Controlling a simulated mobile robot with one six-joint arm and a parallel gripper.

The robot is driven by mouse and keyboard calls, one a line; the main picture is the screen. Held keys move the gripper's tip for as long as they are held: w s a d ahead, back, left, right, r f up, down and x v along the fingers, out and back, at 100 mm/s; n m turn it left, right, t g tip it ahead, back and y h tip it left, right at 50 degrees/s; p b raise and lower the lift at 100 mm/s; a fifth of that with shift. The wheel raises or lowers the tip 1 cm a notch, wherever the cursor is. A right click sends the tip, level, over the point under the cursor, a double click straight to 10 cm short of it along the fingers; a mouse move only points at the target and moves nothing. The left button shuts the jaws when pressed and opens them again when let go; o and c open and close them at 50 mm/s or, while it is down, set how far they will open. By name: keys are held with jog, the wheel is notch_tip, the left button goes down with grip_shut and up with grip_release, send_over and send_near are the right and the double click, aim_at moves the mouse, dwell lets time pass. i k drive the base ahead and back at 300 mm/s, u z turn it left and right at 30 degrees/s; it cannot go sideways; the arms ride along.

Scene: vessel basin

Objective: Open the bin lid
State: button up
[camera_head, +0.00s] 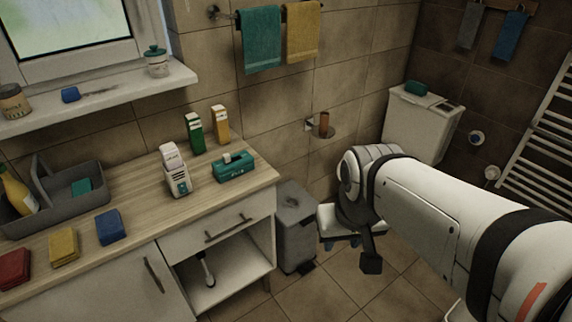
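The grey bin (297,238) stands on the floor between the wooden-topped cabinet and the toilet area. Its lid (291,203) looks shut, with a small dark mark on top. A dark pedal-like piece (307,267) shows at its foot. My white arm reaches in from the right, its wrist to the right of the bin. A dark part at the end of the arm, seemingly my gripper (371,262), points down and is apart from the bin. Its fingers cannot be made out, nor whether it holds anything.
The cabinet (262,220) stands close on the bin's left, with an open shelf. The toilet tank (420,125) is behind my arm. The tiled floor (335,290) in front is clear.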

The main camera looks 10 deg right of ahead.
aim_at(294, 205)
jog(key=u, duration=0.05)
jog(key=i, duration=0.85)
jog(key=z, duration=0.35)
